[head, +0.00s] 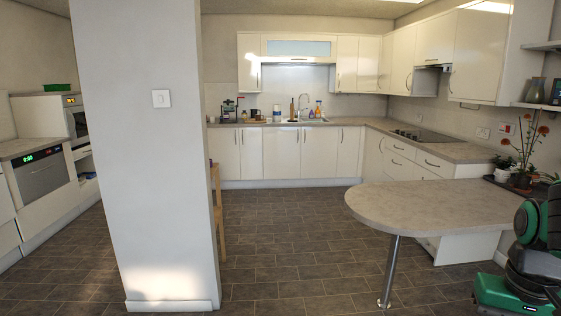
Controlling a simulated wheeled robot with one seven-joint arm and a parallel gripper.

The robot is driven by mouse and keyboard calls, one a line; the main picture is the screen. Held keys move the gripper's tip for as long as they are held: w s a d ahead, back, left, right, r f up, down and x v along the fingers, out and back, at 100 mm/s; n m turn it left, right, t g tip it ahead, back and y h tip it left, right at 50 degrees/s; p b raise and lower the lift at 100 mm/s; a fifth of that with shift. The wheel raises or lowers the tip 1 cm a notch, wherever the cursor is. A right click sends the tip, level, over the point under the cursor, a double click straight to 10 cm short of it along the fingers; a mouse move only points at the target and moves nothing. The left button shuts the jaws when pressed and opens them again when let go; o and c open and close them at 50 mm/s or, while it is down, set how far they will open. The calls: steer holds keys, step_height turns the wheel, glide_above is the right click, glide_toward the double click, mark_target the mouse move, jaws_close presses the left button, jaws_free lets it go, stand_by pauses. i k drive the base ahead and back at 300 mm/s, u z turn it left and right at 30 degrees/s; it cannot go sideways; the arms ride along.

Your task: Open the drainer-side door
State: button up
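The sink (313,122) with its tap (300,104) is set in the worktop along the far wall. Below it are shut white base doors: one left of centre (280,155), one right of centre (319,155), and one further right (348,155). Further left is another pair, with a left door (223,155) and a right door (251,155). The doors have slim upright handles. Which side of the sink has the drainer is too small to tell, so I cannot say which door is the drainer-side one. My gripper is not in view.
A wide white pillar (150,190) stands at the near left, with a wooden chair or stool (217,210) partly hidden behind it. A rounded peninsula counter (440,203) on a metal leg (390,270) is at right. The tiled floor (285,230) between them is clear toward the sink.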

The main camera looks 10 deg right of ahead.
mark_target(282, 145)
steer(key=u, duration=0.1)
steer(key=i, duration=5.4)
steer(key=z, duration=0.1)
steer(key=i, duration=1.15)
steer(key=z, duration=0.45)
steer(key=i, duration=2.25)
steer(key=z, duration=0.2)
